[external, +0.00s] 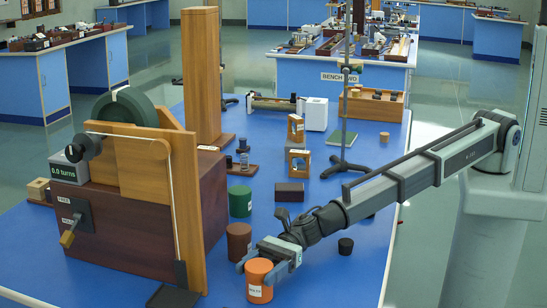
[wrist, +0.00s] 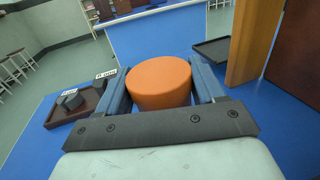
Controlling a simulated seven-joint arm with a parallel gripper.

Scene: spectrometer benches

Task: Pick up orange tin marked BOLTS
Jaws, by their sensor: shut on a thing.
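The orange tin (external: 259,282) stands upright near the front edge of the blue bench in the external view, with a white label on its side that is too small to read surely. My gripper (external: 266,258) reaches it from the right and is shut on it, one finger on each side. In the wrist view the orange tin (wrist: 159,82) sits between the two blue-grey fingers of my gripper (wrist: 160,88). I cannot tell whether its base touches the bench.
A brown tin (external: 238,241) and a green tin (external: 240,201) stand just behind. A large wooden machine with a crank (external: 72,233) fills the left side. A small black cup (external: 345,246) stands to the right. Bare blue bench (external: 330,285) lies right of the tin.

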